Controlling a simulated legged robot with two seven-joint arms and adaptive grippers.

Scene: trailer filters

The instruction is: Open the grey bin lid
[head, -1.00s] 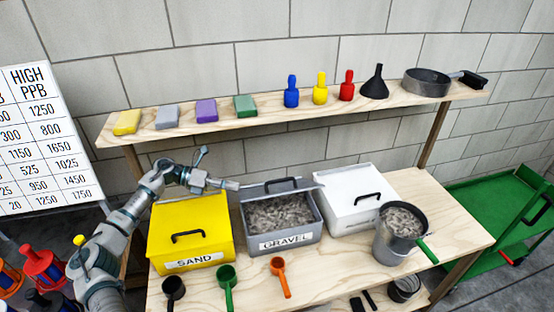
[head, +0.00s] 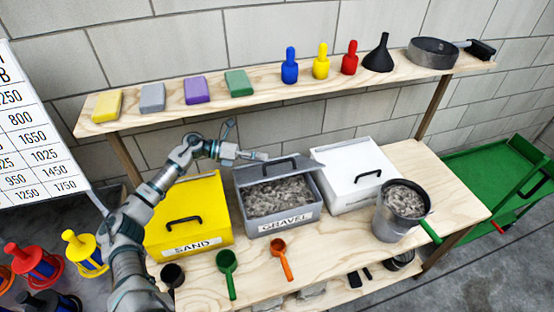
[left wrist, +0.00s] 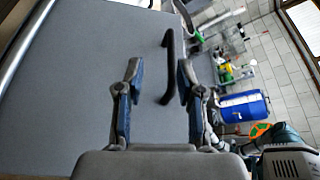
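The grey bin (head: 284,218), labelled GRAVEL, stands on the wooden table between the yellow and white bins. Its grey lid (head: 258,174) is raised and tilted at the back, showing gravel inside. The black lid handle (head: 281,163) is on the lid. My left gripper (head: 262,156) is at the lid's upper left edge, behind it. In the left wrist view, my left gripper (left wrist: 158,90) has its fingers apart and empty, before the grey lid panel (left wrist: 85,85). The dark handle (left wrist: 169,65) shows beyond the fingers. I cannot tell whether they touch the lid. My right gripper is not in view.
The yellow SAND bin (head: 188,206) is left and the white bin (head: 348,180) right, both closed. A metal bucket of gravel (head: 388,222) stands at the table's right. Coloured scoops lie in front. A shelf (head: 270,88) with sponges and bottles runs above the left arm.

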